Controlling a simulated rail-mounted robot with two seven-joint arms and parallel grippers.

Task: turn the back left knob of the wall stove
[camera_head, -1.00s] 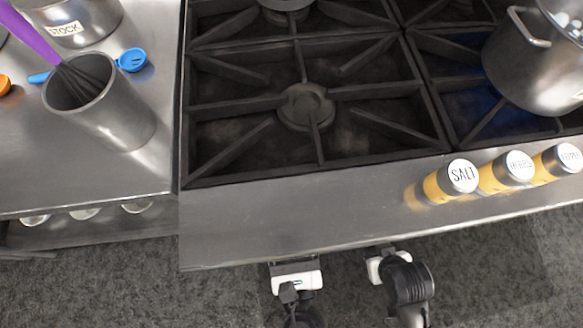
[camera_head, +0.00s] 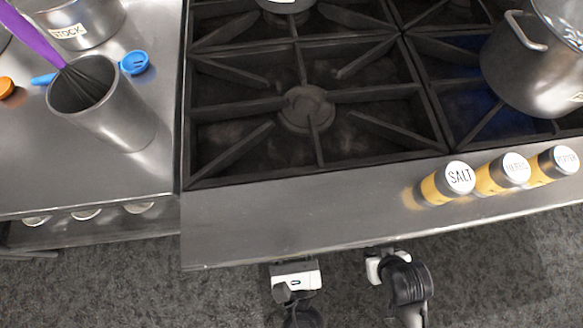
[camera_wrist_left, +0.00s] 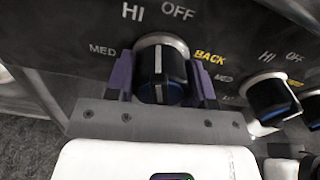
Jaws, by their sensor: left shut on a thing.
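The stove knob (camera_wrist_left: 158,80), black with a white line and a silver ring, shows in the left wrist view beside the yellow word BACK. Its white line stands nearly upright, between the HI and OFF marks and my gripper. My left gripper (camera_wrist_left: 160,88) has its purple-lined fingers on both sides of this knob, shut on it. In the head view my left gripper (camera_head: 294,264) is at the stove's front edge; its fingertips and the knob are hidden below the edge. My right gripper (camera_head: 376,252) is also at that edge, its fingers hidden.
A second knob (camera_wrist_left: 272,98) sits close to the right in the left wrist view. The stove top (camera_head: 300,215) carries several spice jars, including salt (camera_head: 447,184), and a large pot (camera_head: 535,70). A counter (camera_head: 40,180) with a whisk holder (camera_head: 115,115) stands left.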

